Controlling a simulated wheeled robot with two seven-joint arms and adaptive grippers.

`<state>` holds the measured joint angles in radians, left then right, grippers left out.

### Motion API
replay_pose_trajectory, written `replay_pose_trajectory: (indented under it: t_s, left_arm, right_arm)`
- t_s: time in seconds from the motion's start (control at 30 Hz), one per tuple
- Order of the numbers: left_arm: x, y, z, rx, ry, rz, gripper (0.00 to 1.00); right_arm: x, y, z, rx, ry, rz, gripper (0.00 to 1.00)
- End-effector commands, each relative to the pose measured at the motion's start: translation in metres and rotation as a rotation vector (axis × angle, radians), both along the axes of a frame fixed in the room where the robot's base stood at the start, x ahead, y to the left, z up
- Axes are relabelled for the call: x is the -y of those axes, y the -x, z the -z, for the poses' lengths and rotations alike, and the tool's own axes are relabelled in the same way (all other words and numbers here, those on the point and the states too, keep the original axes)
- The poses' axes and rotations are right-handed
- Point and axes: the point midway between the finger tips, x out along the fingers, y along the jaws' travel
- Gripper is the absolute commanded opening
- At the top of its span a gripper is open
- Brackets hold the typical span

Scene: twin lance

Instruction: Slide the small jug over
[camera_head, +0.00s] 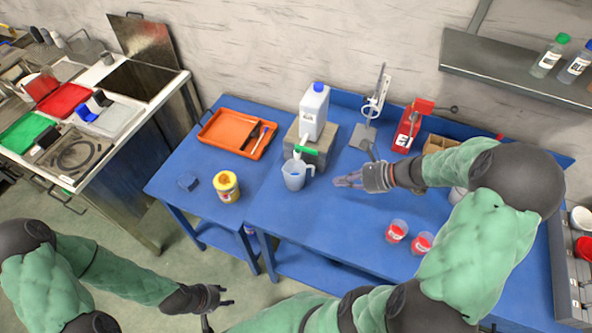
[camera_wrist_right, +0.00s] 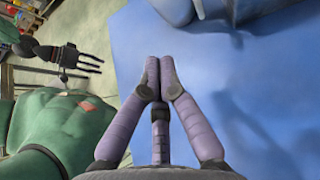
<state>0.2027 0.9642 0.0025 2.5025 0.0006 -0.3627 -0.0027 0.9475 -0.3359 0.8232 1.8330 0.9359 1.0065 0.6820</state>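The small jug (camera_head: 294,175) is a translucent pale-blue cup with a handle on its right side. It stands upright on the blue table, in front of the grey block. My right gripper (camera_head: 340,181) is low over the table to the right of the jug, fingers pointing towards it, with a small gap between them. In the right wrist view its fingertips (camera_wrist_right: 159,66) are together with nothing between them. A bluish shape at the top of that view (camera_wrist_right: 205,9) looks like the jug, partly cut off. My left gripper (camera_head: 226,297) is open and empty, away from the table.
A white bottle with a blue cap (camera_head: 313,112) stands on the grey block (camera_head: 318,149) behind the jug. A yellow tin (camera_head: 226,186) stands to the left, below an orange tray (camera_head: 214,130). Two red-filled cups (camera_head: 396,231) stand front right. Table between tin and jug is clear.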

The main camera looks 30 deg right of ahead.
Motion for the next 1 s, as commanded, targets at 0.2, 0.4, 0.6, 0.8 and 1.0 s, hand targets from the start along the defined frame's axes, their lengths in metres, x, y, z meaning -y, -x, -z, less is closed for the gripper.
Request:
replay_pose_trajectory:
  t_s: [0.2, 0.4, 0.6, 0.8, 1.0]
  left_arm:
    - [0.0, 0.0, 0.007, -0.001, 0.0, 0.0, 0.4]
    - [0.0, 0.0, 0.011, 0.0, 0.0, 0.0, 0.4]
    - [0.0, 0.0, 0.017, 0.0, 0.0, 0.0, 0.4]
    - [0.0, 0.0, 0.023, 0.0, 0.0, 0.0, 0.4]
    - [0.0, 0.0, 0.029, 0.0, 0.0, 0.0, 0.4]
  right_arm:
    - [-0.006, -0.006, 0.005, 0.001, 0.0, -0.002, 0.0]
    - [-0.026, -0.025, 0.005, 0.003, 0.0, -0.005, 0.0]
    - [-0.049, -0.048, 0.005, 0.003, 0.0, -0.005, 0.0]
    - [-0.072, -0.071, 0.005, 0.002, -0.001, -0.004, 0.0]
    - [-0.086, -0.085, 0.01, 0.0, 0.0, 0.001, 0.0]
